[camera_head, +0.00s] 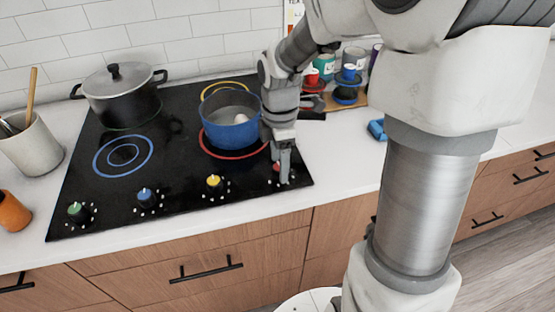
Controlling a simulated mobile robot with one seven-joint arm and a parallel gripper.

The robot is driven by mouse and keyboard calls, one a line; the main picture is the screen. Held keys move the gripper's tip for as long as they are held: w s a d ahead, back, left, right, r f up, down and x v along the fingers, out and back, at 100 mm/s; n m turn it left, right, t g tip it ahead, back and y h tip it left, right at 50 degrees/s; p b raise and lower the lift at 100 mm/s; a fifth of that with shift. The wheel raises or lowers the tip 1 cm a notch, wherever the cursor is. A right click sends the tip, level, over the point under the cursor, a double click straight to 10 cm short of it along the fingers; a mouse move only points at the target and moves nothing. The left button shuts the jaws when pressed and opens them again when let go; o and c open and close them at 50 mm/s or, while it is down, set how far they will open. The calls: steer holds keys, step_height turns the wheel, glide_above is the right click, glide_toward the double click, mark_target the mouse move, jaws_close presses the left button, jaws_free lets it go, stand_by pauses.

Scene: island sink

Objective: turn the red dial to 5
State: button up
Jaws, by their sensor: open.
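The red dial (277,168) is at the right end of the row of dials along the front of the black cooktop (110,198). Only a bit of red shows, since my gripper (283,180) is right at it and hides most of it. My gripper points down from the wrist, its fingers at the dial. I cannot tell whether the fingers touch it. Its setting cannot be read; white marks show around it. The red burner ring (222,156) lies behind, with a blue pot (231,127) standing on it.
Yellow (213,182), blue (145,194) and green (76,209) dials sit further left. A black lidded pot (122,96) stands at the back left. A beige utensil crock (31,144) and orange cup (12,211) are on the left counter. Cups (325,66) stand behind my arm.

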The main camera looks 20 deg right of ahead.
steer(key=shift+f, duration=0.25)
jaws_close()
